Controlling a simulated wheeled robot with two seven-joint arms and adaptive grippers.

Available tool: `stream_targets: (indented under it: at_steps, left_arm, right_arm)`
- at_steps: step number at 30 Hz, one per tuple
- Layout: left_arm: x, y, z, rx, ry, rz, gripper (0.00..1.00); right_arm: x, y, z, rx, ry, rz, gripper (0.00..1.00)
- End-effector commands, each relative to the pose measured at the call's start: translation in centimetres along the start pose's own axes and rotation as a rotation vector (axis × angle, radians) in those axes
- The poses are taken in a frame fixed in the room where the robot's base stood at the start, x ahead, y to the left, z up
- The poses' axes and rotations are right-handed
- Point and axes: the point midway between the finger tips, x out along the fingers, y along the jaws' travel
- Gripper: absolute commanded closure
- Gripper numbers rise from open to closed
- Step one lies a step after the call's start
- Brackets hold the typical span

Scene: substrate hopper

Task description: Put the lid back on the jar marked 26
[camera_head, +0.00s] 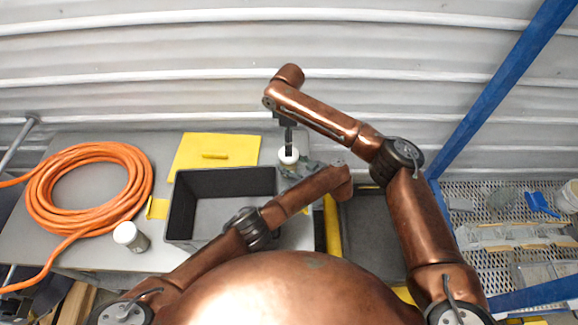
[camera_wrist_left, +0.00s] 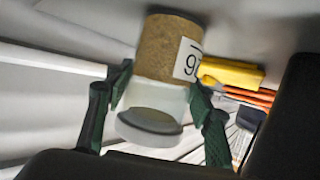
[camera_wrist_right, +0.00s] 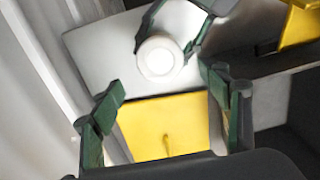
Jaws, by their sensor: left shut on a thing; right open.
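A jar with brown contents (camera_wrist_left: 168,48) shows upside down in the left wrist view. Its partly seen inverted label is consistent with 26. The white lid (camera_wrist_left: 155,105) is at the jar's end; I cannot tell if it is fully seated. It shows as a white disc in the right wrist view (camera_wrist_right: 160,57) and behind the black box in the head view (camera_head: 288,155). My left gripper (camera_wrist_left: 160,78) is shut around the lid from both sides. My right gripper (camera_wrist_right: 160,110) is open and empty, above and apart from the lid.
The black box (camera_head: 222,172) stands in front of the jar, with a yellow sheet (camera_head: 190,150) behind it. A second white-topped jar (camera_head: 128,235) stands left of the box near an orange hose coil (camera_head: 40,200). A ribbed wall (camera_head: 150,75) closes the back.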

Motion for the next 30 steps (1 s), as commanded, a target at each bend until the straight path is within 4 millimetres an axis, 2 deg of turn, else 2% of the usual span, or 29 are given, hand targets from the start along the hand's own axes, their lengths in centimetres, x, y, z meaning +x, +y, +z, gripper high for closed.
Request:
stream_targets:
  at_steps: [15,21,30]
  left_arm:
    - [-0.1,0.0,0.1,0.0,-0.002,0.002,1.0]
    - [-0.1,0.0,0.1,0.0,-0.002,0.002,1.0]
    - [-0.1,0.0,0.1,0.0,-0.002,0.001,1.0]
  right_arm:
    - [6.7,0.0,0.0,0.003,0.0,-0.002,0.3]
    - [7.8,0.0,0.0,0.002,0.0,-0.001,0.3]
    - [7.9,0.0,0.0,0.002,0.0,0.0,0.32]
